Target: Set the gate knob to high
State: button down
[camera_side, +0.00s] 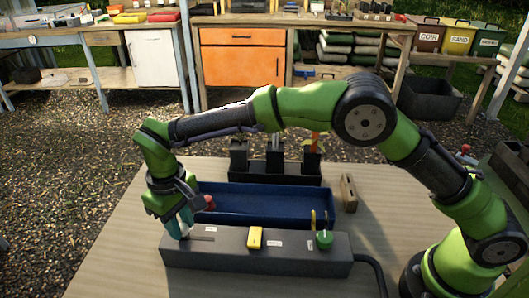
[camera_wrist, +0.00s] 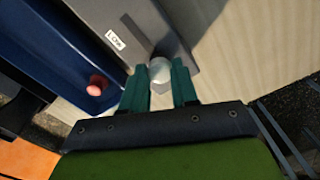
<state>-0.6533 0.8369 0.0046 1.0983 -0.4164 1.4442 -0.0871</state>
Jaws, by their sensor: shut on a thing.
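A long dark grey control box (camera_side: 215,258) lies on the table. A slot runs along its top at the left, and a pale round knob (camera_wrist: 160,70) sits at the left end of the box. My gripper (camera_side: 180,226) reaches down over that end. Its teal fingers (camera_wrist: 160,88) are shut on the pale knob, one on each side. The fingers partly hide the knob in the side view. A yellow switch (camera_side: 255,238) sits mid-box, and a green knob (camera_side: 324,239) sits towards the right. Small white labels beside them are too small to read surely.
A blue tray (camera_side: 265,217) stands just behind the box, with a red knob-like thing (camera_wrist: 97,86) at its left end. A dark rack (camera_side: 275,170) stands behind it. A wooden block (camera_side: 348,192) stands right of the tray. A cable leaves the box's right end.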

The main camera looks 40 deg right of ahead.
jog(key=shift+w+a+r, duration=0.1)
jog(key=shift+w+a, duration=0.1)
jog(key=c, duration=0.8)
grip_release()
jog(key=shift+c, duration=0.2)
notch_tip(320, 180, up, 17)
